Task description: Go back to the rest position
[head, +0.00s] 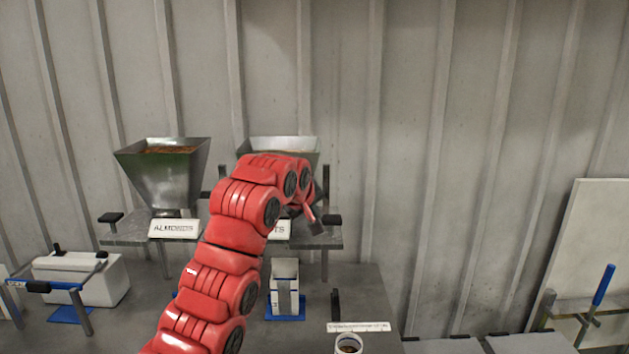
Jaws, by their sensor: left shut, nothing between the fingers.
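My left arm rises in red links from the bottom of the head view and bends to the right in front of the second hopper. My left gripper (314,215) is at its end, beside the right end of that hopper's shelf, and is shut with nothing held. The almonds hopper (163,177) is a metal funnel with brown contents, above a label (173,229) reading ALMONDS. The second hopper (303,146) is mostly hidden behind my arm, and its label (281,230) shows only the letters "TS". My right gripper is not in view.
A white container (285,274) stands on a blue base under the second hopper. A white box (90,279) with a blue-handled bar is at left. A cup (348,344) with dark contents is at the bottom edge. A white panel (597,235) and blue handle (603,285) are at right.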

